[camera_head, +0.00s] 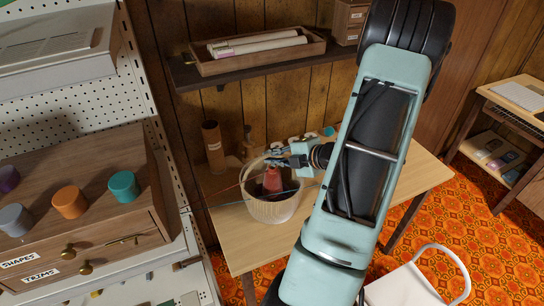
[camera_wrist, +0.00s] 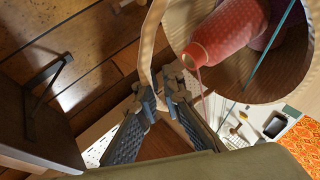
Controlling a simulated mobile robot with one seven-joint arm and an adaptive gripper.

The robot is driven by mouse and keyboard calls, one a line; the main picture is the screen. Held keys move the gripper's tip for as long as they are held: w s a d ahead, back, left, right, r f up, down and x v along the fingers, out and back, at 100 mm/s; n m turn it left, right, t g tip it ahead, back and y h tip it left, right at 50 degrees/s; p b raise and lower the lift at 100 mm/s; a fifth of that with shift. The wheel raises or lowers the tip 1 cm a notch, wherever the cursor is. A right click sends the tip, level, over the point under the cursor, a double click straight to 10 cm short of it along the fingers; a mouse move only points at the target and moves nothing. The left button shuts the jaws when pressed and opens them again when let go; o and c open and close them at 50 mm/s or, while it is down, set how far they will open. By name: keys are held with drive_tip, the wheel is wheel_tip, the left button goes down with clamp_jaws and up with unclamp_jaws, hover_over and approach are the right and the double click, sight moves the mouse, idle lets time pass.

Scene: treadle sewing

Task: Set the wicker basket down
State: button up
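The wicker basket (camera_head: 270,209) is pale with vertical ribs and is over the wooden table in the head view. It holds a red spool-like thing (camera_head: 272,181) and thin needles or sticks that jut out past its rim. In the wrist view the basket (camera_wrist: 290,88) fills the upper right, with the red thing (camera_wrist: 227,38) inside. My gripper (camera_wrist: 160,92) is closed on the basket's arched handle (camera_wrist: 150,45). In the head view my gripper (camera_head: 275,162) is at the handle's top. I cannot tell whether the basket's base touches the table.
The wooden table (camera_head: 239,236) has bare room left and front of the basket. A brown cylinder (camera_head: 213,146) and a small bottle (camera_head: 248,142) stand behind. A wall shelf (camera_head: 200,77) is above, a drawer cabinet (camera_head: 90,190) at left, a white chair (camera_head: 405,287) at front right.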

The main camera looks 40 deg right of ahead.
drive_tip(key=o, duration=0.4)
drive_tip(key=shift+o, duration=0.2)
drive_tip(key=shift+s+r, duration=0.1)
drive_tip(key=shift+r, duration=0.1)
drive_tip(key=v, duration=1.2)
drive_tip(key=shift+f, duration=0.15)
